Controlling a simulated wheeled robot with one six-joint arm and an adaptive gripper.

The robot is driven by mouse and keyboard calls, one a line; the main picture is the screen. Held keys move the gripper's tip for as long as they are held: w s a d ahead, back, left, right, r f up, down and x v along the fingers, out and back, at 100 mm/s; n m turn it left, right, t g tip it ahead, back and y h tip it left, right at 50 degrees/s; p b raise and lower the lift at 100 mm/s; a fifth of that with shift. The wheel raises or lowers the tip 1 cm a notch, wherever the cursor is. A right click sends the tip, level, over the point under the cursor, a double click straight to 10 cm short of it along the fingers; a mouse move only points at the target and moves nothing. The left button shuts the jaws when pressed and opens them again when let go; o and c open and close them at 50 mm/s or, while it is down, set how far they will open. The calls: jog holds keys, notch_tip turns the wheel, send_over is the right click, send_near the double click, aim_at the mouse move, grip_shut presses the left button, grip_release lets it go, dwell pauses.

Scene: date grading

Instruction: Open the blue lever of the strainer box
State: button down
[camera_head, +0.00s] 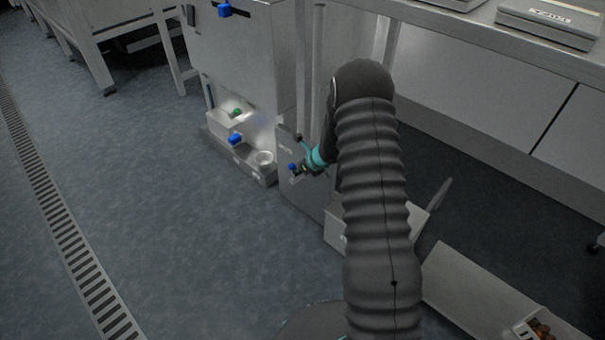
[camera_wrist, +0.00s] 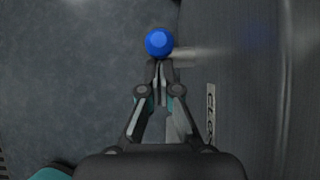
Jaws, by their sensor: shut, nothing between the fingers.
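A blue ball-shaped lever end (camera_wrist: 159,42) sits just beyond my gripper's fingertips in the wrist view. My gripper (camera_wrist: 159,70) is shut and empty, its tips close together just below the ball. I cannot tell whether they touch it. In the wrist view a steel face (camera_wrist: 250,120) with a partly hidden label fills the right side.
A steel cabinet (camera_head: 240,60) stands left of the box, with another blue handle (camera_head: 225,10) at the top and a blue knob (camera_head: 235,139) low down. A steel bench (camera_head: 470,45) runs along the right. An open bin (camera_head: 336,236) lies below my arm. The floor at left is clear.

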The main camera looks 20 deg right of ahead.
aim_at(292, 165)
jog(key=shift+w+a+r, duration=0.15)
jog(key=shift+w+a, duration=0.35)
jog(key=shift+w, duration=0.25)
jog(key=shift+w+a+r, duration=0.15)
jog(key=shift+w+a, duration=0.3)
jog(key=shift+w, duration=0.25)
jog(key=shift+w+a+f, duration=0.15)
jog(key=shift+w+a, duration=0.2)
jog(key=shift+w, duration=0.3)
jog(key=shift+w+a+f, duration=0.15)
jog(key=shift+w+a, duration=0.2)
jog(key=shift+w, duration=0.25)
jog(key=shift+w+a+f, duration=0.1)
jog(key=shift+w+a, duration=0.15)
jog(key=shift+a, duration=0.1)
jog(key=shift+d, duration=0.1)
jog(key=s+d+b, duration=0.2)
jog(key=s, duration=0.1)
jog(key=shift+s+d+r, duration=0.15)
jog(key=shift+s+r, duration=0.05)
jog(key=shift+s, duration=0.05)
jog(key=w+a+r+p, duration=0.2)
jog(key=w+r+p, duration=0.1)
jog(key=r, duration=0.6)
jog(key=shift+w+a, duration=0.35)
jog(key=shift+w, duration=0.4)
